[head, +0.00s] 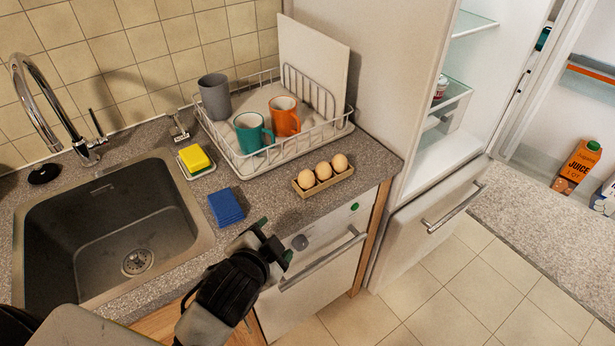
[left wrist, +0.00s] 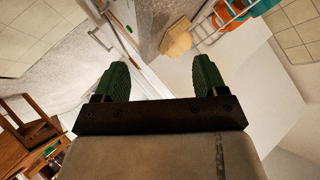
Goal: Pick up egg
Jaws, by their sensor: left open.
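Three light-brown eggs (head: 323,171) sit in a row in a small wooden holder (head: 325,184) on the counter near its front edge. My left gripper (head: 274,243) is in front of the counter edge, to the lower left of the eggs and apart from them. In the left wrist view, its green fingers (left wrist: 161,82) are spread with nothing between them. A tan shape (left wrist: 177,40) lies beyond the fingertips there; I cannot tell whether it is egg or holder. My right gripper is not in view.
A white dish rack (head: 255,165) with grey, teal and orange mugs stands behind the eggs. The open fridge (head: 440,150) is at right. A white front with a handle (head: 322,262) is below the counter.

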